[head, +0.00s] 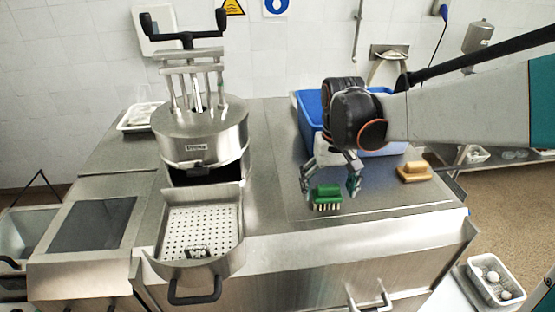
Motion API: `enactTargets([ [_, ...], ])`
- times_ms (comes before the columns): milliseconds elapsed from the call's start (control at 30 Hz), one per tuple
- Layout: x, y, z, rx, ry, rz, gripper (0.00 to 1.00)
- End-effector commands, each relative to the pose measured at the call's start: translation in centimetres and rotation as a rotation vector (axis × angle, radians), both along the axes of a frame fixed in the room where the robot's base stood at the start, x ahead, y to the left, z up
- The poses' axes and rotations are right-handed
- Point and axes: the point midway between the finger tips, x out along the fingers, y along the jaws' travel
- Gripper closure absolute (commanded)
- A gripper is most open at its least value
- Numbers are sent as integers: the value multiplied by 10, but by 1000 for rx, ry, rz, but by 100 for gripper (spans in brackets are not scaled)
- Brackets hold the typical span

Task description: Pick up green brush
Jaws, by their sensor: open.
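The green brush (326,193) lies on the steel counter with its pale bristles facing down. My gripper (331,186) is directly over it, pointing down. Its two fingers are open and spread to the left and right of the brush. From this one view I cannot tell whether either finger touches the brush. The brush's top and front show clearly between the fingers.
A yellow-tan brush (413,171) lies to the right on the counter. A blue basket (309,108) stands behind my gripper. A steel machine (201,130) with a perforated tray (203,233) is at the left. The counter's front edge is close to the green brush.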

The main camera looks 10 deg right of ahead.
Motion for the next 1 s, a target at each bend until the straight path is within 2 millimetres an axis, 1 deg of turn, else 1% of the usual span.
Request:
enactTargets([
  [100, 2, 0, -13, 0, 0, 0, 15],
  [200, 1, 0, -19, 0, 0, 1, 15],
  [433, 1, 0, -20, 0, 0, 1, 15],
  [467, 1, 0, -20, 0, 0, 1, 20],
  [500, 1, 0, -20, 0, 0, 1, 29],
  [567, 1, 0, -20, 0, 0, 1, 42],
  [600, 1, 0, -20, 0, 0, 1, 51],
  [667, 1, 0, -20, 0, 0, 1, 63],
  [1000, 1, 0, -19, 0, 0, 1, 64],
])
